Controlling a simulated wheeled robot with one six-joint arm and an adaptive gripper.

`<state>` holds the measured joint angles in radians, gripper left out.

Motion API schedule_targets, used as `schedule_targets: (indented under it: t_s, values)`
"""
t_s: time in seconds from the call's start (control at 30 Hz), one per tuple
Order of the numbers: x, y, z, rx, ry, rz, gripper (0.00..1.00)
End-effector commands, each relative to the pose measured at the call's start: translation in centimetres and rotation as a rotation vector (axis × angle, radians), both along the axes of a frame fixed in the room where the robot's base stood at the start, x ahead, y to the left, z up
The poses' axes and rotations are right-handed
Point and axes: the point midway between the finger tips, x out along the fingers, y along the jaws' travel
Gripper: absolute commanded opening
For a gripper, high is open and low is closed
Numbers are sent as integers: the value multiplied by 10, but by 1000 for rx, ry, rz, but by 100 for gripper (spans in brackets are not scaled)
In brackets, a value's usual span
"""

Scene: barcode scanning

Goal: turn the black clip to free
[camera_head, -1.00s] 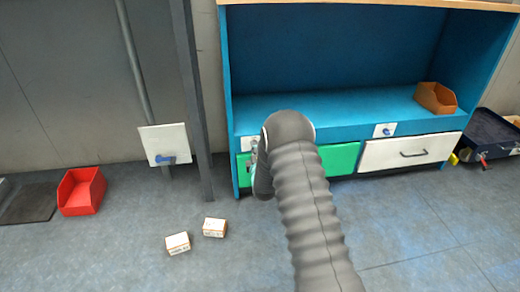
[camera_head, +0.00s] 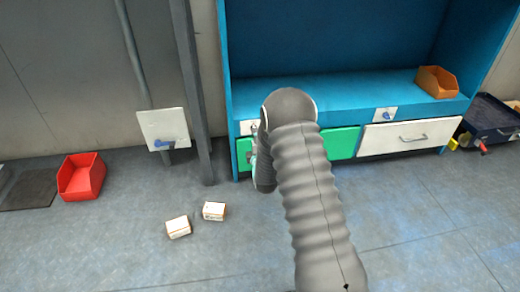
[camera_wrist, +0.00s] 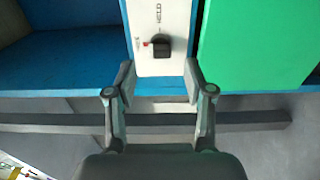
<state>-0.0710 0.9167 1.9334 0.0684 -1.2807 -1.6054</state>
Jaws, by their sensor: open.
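The black clip (camera_wrist: 160,47) sits on a white plate (camera_wrist: 173,20) in the wrist view. The word HELD is printed above it, and a small red mark and some small lettering are to its left. I cannot tell exactly which way the clip points. My gripper (camera_wrist: 160,82) is open and empty, with its two fingertips just below the clip, one on either side of the plate's lower end. They appear apart from the clip. In the head view my arm hides most of the gripper (camera_head: 254,150), which is at the blue cabinet's left front.
A green drawer front (camera_wrist: 250,45) is right of the plate. The cabinet (camera_head: 340,88) also has a white drawer (camera_head: 385,142) and a blue clip plate (camera_head: 386,115). Two small boxes (camera_head: 179,227) and a red bin (camera_head: 81,177) are on the floor. A dark post (camera_head: 190,90) stands left.

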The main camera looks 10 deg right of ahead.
Motion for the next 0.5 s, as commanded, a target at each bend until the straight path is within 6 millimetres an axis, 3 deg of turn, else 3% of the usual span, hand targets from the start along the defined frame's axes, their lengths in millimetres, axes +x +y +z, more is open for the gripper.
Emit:
schedule_targets:
  t_s: [0.2, 0.5]
  values:
    - [-44, -2, -1, 0, 3, -3, 53]
    - [-76, -3, 0, 0, 0, -4, 53]
